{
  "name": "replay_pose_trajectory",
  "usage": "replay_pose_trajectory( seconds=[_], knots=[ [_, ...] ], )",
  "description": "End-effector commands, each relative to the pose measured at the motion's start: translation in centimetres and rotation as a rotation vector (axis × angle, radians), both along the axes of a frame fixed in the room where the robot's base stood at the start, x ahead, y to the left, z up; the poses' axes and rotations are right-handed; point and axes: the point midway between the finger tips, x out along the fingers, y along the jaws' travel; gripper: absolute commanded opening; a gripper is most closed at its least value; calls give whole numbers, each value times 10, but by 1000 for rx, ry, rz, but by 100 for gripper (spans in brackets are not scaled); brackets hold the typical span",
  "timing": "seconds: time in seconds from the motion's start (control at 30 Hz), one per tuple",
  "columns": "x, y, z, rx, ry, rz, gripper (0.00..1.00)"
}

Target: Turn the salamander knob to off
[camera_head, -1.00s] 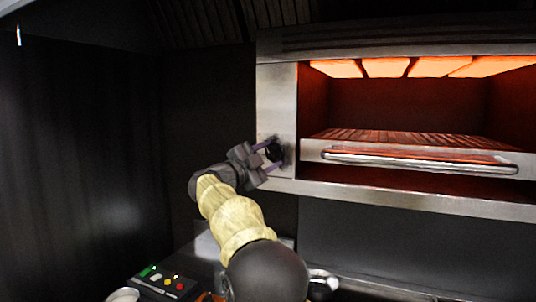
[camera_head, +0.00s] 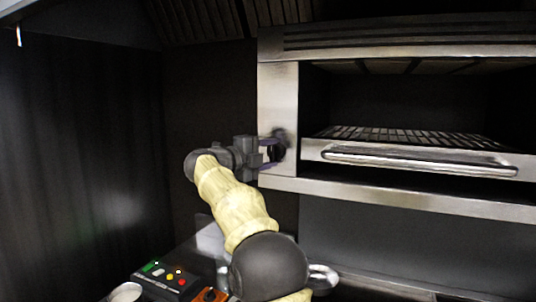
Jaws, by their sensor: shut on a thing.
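The salamander (camera_head: 278,90) is a steel grill unit at the upper right, its heating elements dark. Its black knob (camera_head: 279,149) sits low on the left front panel. My gripper (camera_head: 273,152) reaches it from the left and is shut on the knob, with a finger above and a finger below. The fingers hide part of the knob, and I cannot read any marking around it.
The salamander's rack (camera_head: 400,140) and steel handle bar (camera_head: 420,160) lie right of my gripper. Below left is a control box (camera_head: 165,282) with coloured buttons, next to a pale round container (camera_head: 125,293). A dark wall fills the left.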

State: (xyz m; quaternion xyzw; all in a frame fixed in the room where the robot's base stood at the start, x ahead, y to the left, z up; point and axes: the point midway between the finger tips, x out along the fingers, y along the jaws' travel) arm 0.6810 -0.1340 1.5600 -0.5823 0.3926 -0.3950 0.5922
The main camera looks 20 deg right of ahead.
Motion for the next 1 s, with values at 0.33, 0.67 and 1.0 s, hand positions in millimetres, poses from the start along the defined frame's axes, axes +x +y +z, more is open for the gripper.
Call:
replay_pose_trajectory(
  seconds=[0.33, 0.67, 1.0],
  knots=[
    [0, -1, -1, 2, 0, -2, 59],
    [0, 0, -1, 1, 0, 0, 69],
    [-13, 33, -3, 2, -2, 4, 69]
  ],
)
